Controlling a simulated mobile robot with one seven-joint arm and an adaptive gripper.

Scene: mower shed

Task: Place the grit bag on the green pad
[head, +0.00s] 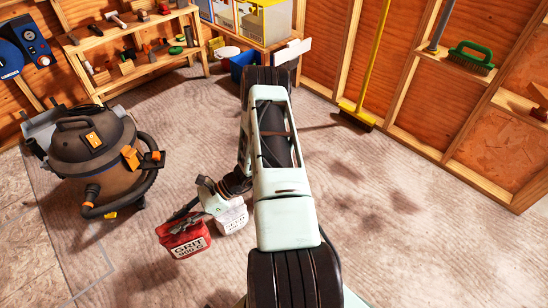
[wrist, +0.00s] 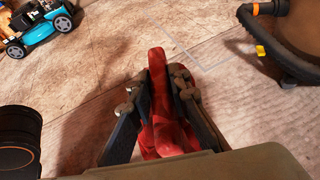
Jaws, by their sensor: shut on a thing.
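The red grit bag (head: 187,245), with white lettering on its front, is held above the floor at the lower middle of the head view. My gripper (head: 186,215) is shut on its top. In the wrist view the red bag (wrist: 158,95) is squeezed between the two dark fingers of my gripper (wrist: 158,88). The fingers hide part of the bag's sides. A small flat green thing (head: 175,50) lies on the lower shelf at the upper left; I cannot tell whether it is the green pad. No green pad shows in the wrist view.
A shop vacuum (head: 88,150) with a hose stands left of the bag. A wooden shelf unit (head: 125,80) holds small items behind it. A blue bin (head: 243,65), a yellow broom (head: 362,95) and a green brush (head: 471,57) are farther back. A blue mower (wrist: 40,27) shows in the wrist view. Floor at right is clear.

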